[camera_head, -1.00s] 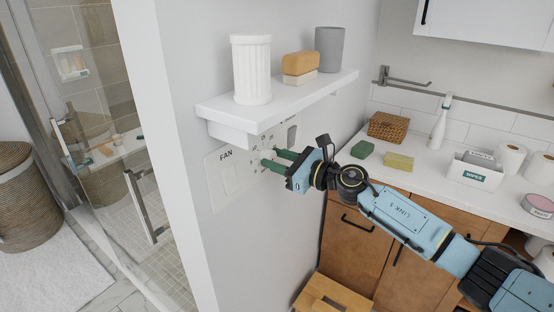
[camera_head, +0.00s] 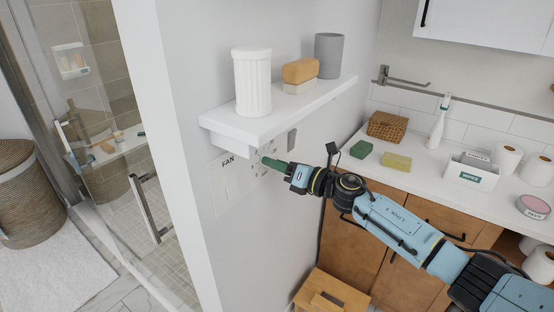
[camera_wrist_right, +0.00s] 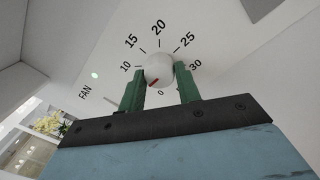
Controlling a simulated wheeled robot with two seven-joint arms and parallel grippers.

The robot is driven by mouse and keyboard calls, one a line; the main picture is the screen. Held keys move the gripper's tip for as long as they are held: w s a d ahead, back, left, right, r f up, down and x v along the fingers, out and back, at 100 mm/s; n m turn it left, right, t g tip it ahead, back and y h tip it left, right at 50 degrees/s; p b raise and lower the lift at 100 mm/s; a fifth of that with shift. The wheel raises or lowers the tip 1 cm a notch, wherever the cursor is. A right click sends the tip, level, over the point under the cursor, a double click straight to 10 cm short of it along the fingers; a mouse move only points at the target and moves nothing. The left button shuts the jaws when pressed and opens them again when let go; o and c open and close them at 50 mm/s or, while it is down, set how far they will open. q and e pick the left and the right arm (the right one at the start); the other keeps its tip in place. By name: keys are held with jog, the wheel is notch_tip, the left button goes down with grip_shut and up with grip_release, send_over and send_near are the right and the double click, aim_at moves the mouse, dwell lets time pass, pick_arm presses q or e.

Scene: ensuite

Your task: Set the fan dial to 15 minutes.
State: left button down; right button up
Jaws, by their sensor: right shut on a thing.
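The fan dial (camera_wrist_right: 158,66) is a round white knob on the wall panel. My right gripper (camera_wrist_right: 160,88) is shut on the dial, one green finger on each side. In the head view the right gripper (camera_head: 268,162) is at the wall panel (camera_head: 222,190) marked FAN, and its fingers hide the dial. My left gripper is not in view.
The counter (camera_head: 415,165) stands at right. A wooden stool (camera_head: 332,295) is below.

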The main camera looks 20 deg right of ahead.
jog(key=shift+r+m+t+h+p, duration=0.1)
jog(key=shift+m+t+h+p, duration=0.25)
jog(key=shift+m+p, duration=6.55)
jog(key=m+b, duration=0.4)
jog(key=m, duration=0.1)
jog(key=o, duration=1)
jog(key=shift+s, duration=0.1)
